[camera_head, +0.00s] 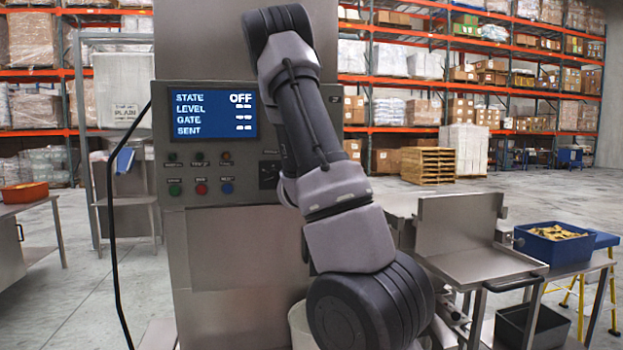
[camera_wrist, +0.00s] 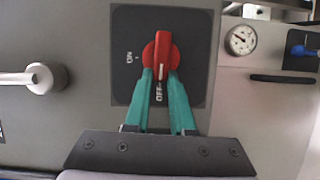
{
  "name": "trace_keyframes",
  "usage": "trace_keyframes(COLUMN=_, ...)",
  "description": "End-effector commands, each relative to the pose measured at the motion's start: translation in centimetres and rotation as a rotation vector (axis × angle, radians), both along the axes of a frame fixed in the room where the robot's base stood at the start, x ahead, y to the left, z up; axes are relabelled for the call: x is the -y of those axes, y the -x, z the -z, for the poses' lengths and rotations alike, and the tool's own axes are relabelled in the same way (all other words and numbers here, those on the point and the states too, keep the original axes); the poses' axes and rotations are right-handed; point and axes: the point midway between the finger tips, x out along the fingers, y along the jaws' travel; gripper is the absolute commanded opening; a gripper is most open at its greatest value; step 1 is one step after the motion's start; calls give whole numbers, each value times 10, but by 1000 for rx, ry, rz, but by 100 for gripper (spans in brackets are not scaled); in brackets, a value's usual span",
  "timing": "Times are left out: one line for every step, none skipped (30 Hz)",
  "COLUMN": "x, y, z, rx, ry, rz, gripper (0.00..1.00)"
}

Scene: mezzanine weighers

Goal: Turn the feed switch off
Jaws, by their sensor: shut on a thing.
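The feed switch is a red rotary knob (camera_wrist: 158,50) on a black square plate (camera_wrist: 125,30) in the wrist view. The plate is marked ON at the left and OFF at the bottom. The knob's white line points down toward OFF. My gripper (camera_wrist: 160,74) has its two green fingers closed on the lower part of the knob, one on each side. In the head view my arm hides the gripper and the knob. The cabinet's blue display (camera_head: 214,114) reads STATE OFF.
A silver round handle or knob (camera_wrist: 40,78) is left of the switch, and a dial gauge (camera_wrist: 241,40) is to its right. Lights and coloured push buttons (camera_head: 200,189) sit below the display. A steel tray stand (camera_head: 487,266) and a blue bin (camera_head: 553,243) are at the right.

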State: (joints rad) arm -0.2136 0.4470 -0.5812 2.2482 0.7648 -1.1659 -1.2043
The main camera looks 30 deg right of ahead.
Motion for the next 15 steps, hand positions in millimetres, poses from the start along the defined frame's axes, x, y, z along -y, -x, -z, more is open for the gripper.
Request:
trace_keyframes(x=0, y=0, z=1, rx=-7, ry=14, rz=0, gripper=0)
trace_keyframes(x=0, y=0, z=2, rx=-9, ry=21, rz=0, gripper=0)
trace_keyframes(x=-1, y=0, z=2, rx=-11, ry=30, rz=0, gripper=0)
trace_keyframes(x=-1, y=0, z=2, rx=-13, ry=35, rz=-1, gripper=0)
trace_keyframes(x=-1, y=0, z=2, rx=-15, ry=40, rz=-1, gripper=0)
trace_keyframes(x=-1, y=0, z=2, rx=-16, ry=45, rz=-1, gripper=0)
trace_keyframes(x=-1, y=0, z=3, rx=-17, ry=48, rz=-1, gripper=0)
trace_keyframes(x=-1, y=0, z=3, rx=-18, ry=50, rz=-1, gripper=0)
trace_keyframes(x=-1, y=0, z=3, rx=-19, ry=53, rz=-2, gripper=0)
trace_keyframes(x=-1, y=0, z=3, rx=-19, ry=55, rz=-2, gripper=0)
trace_keyframes(x=-1, y=0, z=3, rx=-20, ry=55, rz=-2, gripper=0)
trace_keyframes(x=-1, y=0, z=3, rx=-20, ry=55, rz=-2, gripper=0)
trace_keyframes(x=-1, y=0, z=3, rx=-20, ry=55, rz=-2, gripper=0)
trace_keyframes(x=-1, y=0, z=3, rx=-20, ry=55, rz=-2, gripper=0)
trace_keyframes(x=-1, y=0, z=3, rx=-20, ry=55, rz=-2, gripper=0)
